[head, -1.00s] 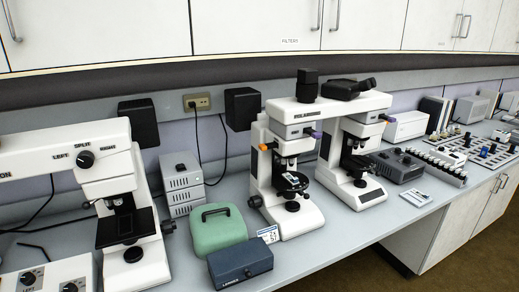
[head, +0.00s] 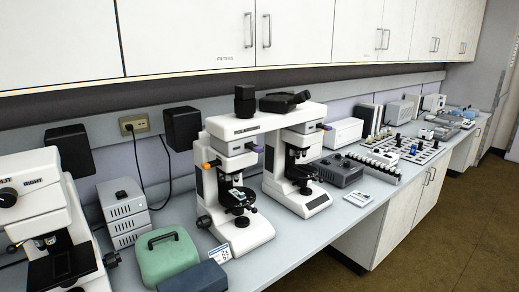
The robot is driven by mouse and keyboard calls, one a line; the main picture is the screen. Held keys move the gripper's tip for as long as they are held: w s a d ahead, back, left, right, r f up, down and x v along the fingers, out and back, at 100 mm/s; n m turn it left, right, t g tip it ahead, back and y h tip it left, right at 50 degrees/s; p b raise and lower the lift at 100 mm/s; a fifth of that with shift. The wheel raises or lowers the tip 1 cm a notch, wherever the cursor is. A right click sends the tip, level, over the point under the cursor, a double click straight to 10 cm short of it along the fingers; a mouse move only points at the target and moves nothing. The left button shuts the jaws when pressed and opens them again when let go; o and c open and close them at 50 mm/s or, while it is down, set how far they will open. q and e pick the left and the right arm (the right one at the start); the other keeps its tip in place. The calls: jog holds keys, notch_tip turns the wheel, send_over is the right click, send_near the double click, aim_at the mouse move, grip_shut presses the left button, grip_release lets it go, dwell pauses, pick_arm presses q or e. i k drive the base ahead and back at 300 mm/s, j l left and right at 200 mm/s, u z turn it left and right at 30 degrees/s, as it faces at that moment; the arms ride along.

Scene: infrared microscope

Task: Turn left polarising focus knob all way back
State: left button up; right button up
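The white double polarising microscope stands mid-counter, its two stands joined by a bridge with a black eyepiece head. Its left stand (head: 240,222) has a dark round stage (head: 237,200) with a small pale slide on it. A dark focus knob (head: 204,222) sticks out low on the left side of this stand. A black round knob (head: 242,222) shows on its front. The right stand (head: 297,190) is behind and to the right. Neither of my grippers is in view. I cannot tell how far the knob is turned.
A green case (head: 168,262) and a dark blue box (head: 206,277) sit close to the left stand, with a small printed card (head: 220,254) between. Another white microscope (head: 50,225) is at far left. Cabinets (head: 200,35) hang above. The brown floor (head: 440,230) at right is clear.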

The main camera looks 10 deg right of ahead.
aim_at(203, 222)
jog(key=i+l, duration=0.2)
jog(key=l, duration=0.15)
jog(key=i+l+u, duration=0.2)
jog(key=l, duration=0.2)
jog(key=i+l+u, duration=0.15)
jog(key=l, duration=0.25)
jog(key=k, duration=0.05)
